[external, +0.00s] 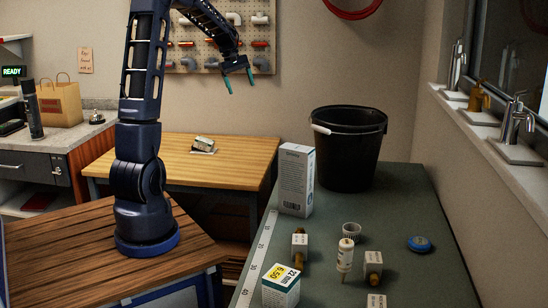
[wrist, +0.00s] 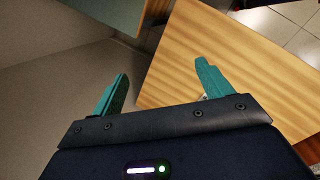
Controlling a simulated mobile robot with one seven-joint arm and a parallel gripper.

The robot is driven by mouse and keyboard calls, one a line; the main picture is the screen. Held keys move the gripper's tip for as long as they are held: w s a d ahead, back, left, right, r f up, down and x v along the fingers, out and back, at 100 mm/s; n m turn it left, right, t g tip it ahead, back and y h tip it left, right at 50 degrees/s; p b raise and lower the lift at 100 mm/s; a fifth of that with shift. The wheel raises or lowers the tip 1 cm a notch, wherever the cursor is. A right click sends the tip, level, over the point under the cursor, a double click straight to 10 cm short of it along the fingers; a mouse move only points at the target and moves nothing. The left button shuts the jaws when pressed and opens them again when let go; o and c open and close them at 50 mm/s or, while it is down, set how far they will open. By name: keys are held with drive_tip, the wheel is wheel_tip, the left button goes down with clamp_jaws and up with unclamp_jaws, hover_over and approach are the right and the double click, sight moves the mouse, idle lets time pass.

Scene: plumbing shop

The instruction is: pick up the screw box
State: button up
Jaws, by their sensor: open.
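My gripper (external: 240,82) is open and empty, high in front of the pegboard and above the wooden table. Its two teal fingers also show spread in the wrist view (wrist: 162,75). No label reading as screws is legible, so I cannot tell for certain which box is the screw box. A white box with a yellow price label (external: 281,287) stands at the near end of the green bench. A tall white carton (external: 297,180) stands farther back on that bench.
The wooden table (external: 240,152) is otherwise mostly clear. A black bucket (external: 348,150) stands at the back of the green bench (external: 410,205). Several small fittings, a white bottle (external: 345,255) and a blue disc (external: 419,244) stand nearer. The pegboard (external: 200,55) hangs behind my arm.

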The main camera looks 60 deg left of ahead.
drive_tip(key=w+a+f+n, duration=0.1)
drive_tip(key=a+f+n, duration=0.15)
drive_tip(key=a, duration=0.25)
drive_tip(key=a+f+n, duration=0.1)
drive_tip(key=a+f, duration=0.2)
drive_tip(key=a, duration=0.2)
drive_tip(key=n+t+h, duration=0.2)
drive_tip(key=n, duration=0.6)
approach(203, 139)
drive_tip(key=shift+w+d+f+m, duration=0.25)
drive_tip(key=shift+w+d+f, duration=0.25)
drive_tip(key=shift+f, duration=0.4)
drive_tip(key=x, duration=1)
drive_tip(key=shift+f, duration=0.3)
drive_tip(key=shift+a+r, duration=0.1)
drive_tip(key=c, duration=1.5)
